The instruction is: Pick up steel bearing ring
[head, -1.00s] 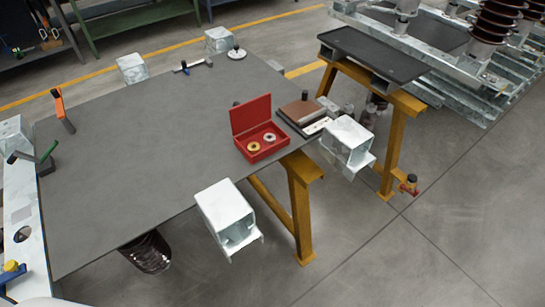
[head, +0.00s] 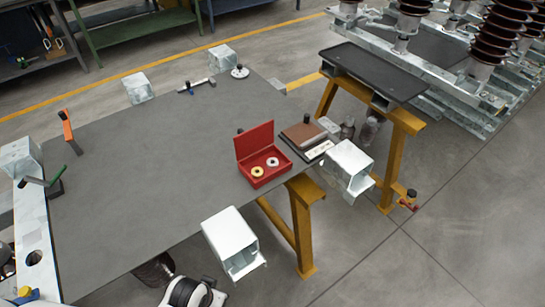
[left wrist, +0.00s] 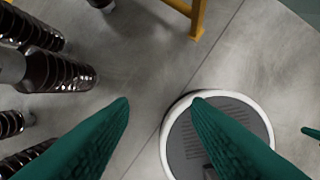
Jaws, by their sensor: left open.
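The steel bearing ring (head: 272,162) is a small silvery ring lying in an open red box (head: 260,182). A brass-coloured ring (head: 257,171) lies beside it on the left. The box stands near the right edge of the dark grey table (head: 130,180), its lid raised at the back. My left gripper (left wrist: 160,103) shows in the left wrist view as two green fingers, wide apart with nothing between them. Floor shows beyond them, and neither the box nor the ring is in that view. My right gripper is not in view.
A brown-covered book or box (head: 303,134) lies right of the red box. Pale metal blocks (head: 230,240) sit along the table edges. A dark tray (head: 372,72) rests on a yellow stand behind. Dark ribbed insulators (left wrist: 62,68) stand left in the wrist view. The table's middle is clear.

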